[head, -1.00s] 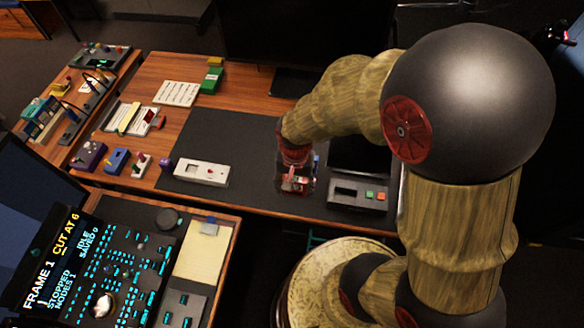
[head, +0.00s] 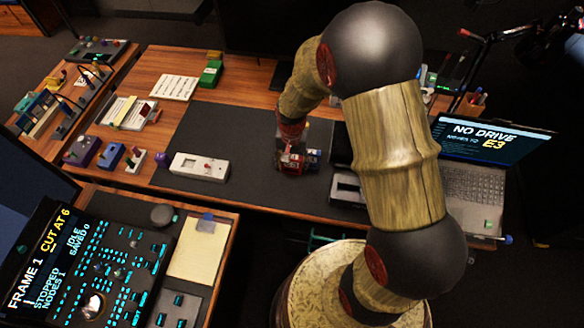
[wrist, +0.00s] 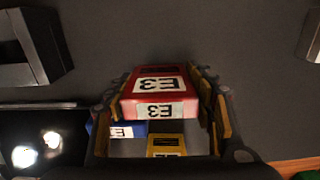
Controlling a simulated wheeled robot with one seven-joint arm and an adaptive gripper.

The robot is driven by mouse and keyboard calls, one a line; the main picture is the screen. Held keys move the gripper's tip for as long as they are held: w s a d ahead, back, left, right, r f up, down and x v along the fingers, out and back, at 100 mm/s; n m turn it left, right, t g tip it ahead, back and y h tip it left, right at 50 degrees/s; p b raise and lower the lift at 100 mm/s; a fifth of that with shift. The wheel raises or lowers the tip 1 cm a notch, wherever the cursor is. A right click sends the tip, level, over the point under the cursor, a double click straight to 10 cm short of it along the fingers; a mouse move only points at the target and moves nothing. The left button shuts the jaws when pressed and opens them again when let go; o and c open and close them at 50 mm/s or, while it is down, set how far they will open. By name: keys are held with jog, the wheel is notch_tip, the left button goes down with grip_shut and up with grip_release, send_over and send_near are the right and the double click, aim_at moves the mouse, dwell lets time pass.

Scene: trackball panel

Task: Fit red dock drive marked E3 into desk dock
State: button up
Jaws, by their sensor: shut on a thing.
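My gripper (wrist: 165,100) is shut on the red drive (wrist: 133,87) marked E3, whose labels appear upside down in the wrist view. A blue drive (wrist: 101,130) and a yellow drive (wrist: 165,141), both also marked E3, show behind and below the red one. In the head view my gripper (head: 291,150) is over the dark desk mat, with red and blue patches at its tip. A grey box with a slot (head: 346,188), seemingly the desk dock, is right of the gripper and mostly hidden by my arm. I cannot tell the gap below the red drive.
A white unit (head: 200,167) lies left of my gripper on the mat (head: 235,130). A laptop (head: 490,150) at right reads "NO DRIVE" and "E3". A control console (head: 95,260) stands front left. Mat is clear between the white unit and my gripper.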

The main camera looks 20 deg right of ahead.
jog(key=shift+f, duration=0.8)
jog(key=o, duration=1.2)
jog(key=shift+o, duration=0.2)
